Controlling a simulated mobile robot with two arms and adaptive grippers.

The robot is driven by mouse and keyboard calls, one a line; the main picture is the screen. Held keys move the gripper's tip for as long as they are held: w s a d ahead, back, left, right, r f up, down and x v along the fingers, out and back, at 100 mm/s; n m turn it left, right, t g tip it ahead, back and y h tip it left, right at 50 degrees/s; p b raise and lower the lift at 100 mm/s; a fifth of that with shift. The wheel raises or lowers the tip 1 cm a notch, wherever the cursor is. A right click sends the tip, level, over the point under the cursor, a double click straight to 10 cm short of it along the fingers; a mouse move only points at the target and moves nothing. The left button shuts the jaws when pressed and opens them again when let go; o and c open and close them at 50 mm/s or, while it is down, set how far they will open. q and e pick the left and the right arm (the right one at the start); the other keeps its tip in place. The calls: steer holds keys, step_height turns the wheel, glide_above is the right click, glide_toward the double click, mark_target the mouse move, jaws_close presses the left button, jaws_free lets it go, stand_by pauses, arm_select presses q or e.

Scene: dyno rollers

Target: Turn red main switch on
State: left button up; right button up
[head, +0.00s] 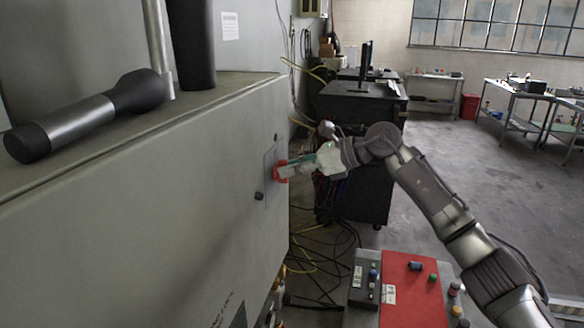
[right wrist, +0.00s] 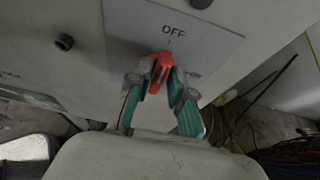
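The red main switch (head: 281,171) sits on a grey plate on the side of the large grey cabinet (head: 150,210) in the head view. In the right wrist view the red handle (right wrist: 160,72) is just below the word OFF, tilted slightly, with the ON label partly hidden by a finger. My right gripper (right wrist: 160,82) has its green-and-grey fingers on both sides of the handle, closed in on it and seemingly touching. It also shows in the head view (head: 290,171), reaching the switch from the right. My left gripper is not in view.
A dark torch-like cylinder (head: 90,115) lies on the cabinet's ledge, beside an upright dark cylinder (head: 190,45). A red-topped control panel (head: 406,290) stands at the lower right. A dark cart (head: 362,110) stands behind my right arm. Cables lie on the floor.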

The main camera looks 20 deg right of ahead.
jaws_close()
steer(key=shift+r, duration=0.1)
steer(key=m+g+y, duration=0.1)
steer(key=m+y, duration=0.1)
steer(key=m, duration=0.2)
steer(key=w+f+m+g+y, duration=0.1)
steer(key=m+y, duration=0.1)
steer(key=m, duration=0.2)
steer(key=d+m+g+y, duration=0.1)
steer(key=m+g+y, duration=0.1)
steer(key=m, duration=0.3)
steer(key=shift+w+f, duration=0.2)
steer(key=shift+f, duration=0.15)
steer(key=shift+m+y, duration=0.3)
stand_by(0.4)
steer(key=shift+o, duration=2.4)
jaws_free()
